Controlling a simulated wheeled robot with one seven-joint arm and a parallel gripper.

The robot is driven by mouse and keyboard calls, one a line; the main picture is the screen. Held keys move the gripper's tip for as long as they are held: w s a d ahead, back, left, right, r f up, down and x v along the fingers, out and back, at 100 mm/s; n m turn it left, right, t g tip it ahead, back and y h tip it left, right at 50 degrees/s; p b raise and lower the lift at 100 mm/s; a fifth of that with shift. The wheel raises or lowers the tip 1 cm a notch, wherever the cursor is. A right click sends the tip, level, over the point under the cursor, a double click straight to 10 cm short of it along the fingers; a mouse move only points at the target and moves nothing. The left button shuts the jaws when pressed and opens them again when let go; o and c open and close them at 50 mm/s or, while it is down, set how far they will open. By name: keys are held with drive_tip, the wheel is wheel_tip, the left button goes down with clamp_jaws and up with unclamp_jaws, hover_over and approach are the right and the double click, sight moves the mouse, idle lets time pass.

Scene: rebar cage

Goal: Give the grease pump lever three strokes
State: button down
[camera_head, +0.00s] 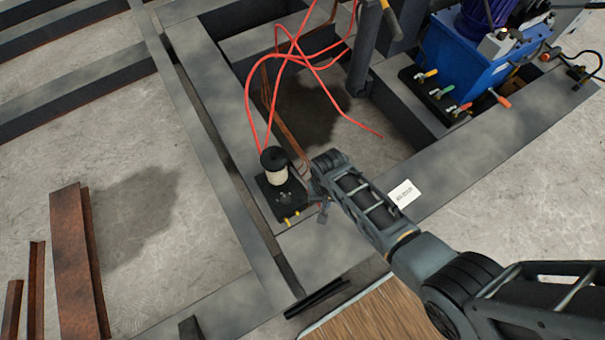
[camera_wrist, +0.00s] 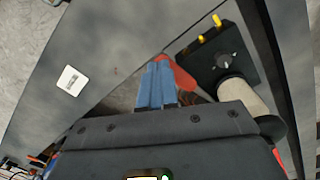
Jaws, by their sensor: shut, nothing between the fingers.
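The grease pump (camera_head: 282,193) sits on a grey steel beam, a black block with a cream reservoir, a black cap and small yellow fittings. It also shows in the wrist view (camera_wrist: 216,60), to the right of my fingers. My gripper (camera_head: 321,211) is just right of the pump, low near the beam. In the wrist view its blue fingers (camera_wrist: 157,68) are together, with nothing between them. A red piece (camera_wrist: 184,78) shows directly beside and behind the fingers. It may be the lever's grip; I cannot tell whether the fingers touch it. The lever is not clear in the head view.
Red hoses (camera_head: 293,58) loop up from behind the pump. A white label (camera_head: 404,194) lies on the beam right of my arm. A blue power unit (camera_head: 463,55) with valve handles stands at the upper right. Rusty steel sections (camera_head: 76,262) lie at the lower left.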

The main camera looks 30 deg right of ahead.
drive_tip(key=shift+s+f+b, duration=0.35)
drive_tip(key=shift+f, duration=0.4)
drive_tip(key=shift+s+f+b, duration=0.3)
drive_tip(key=shift+f+b, duration=0.05)
drive_tip(key=shift+f, duration=0.3)
drive_tip(key=shift+s+f+b, duration=0.25)
drive_tip(key=shift+f+b, duration=0.15)
drive_tip(key=shift+f, duration=0.1)
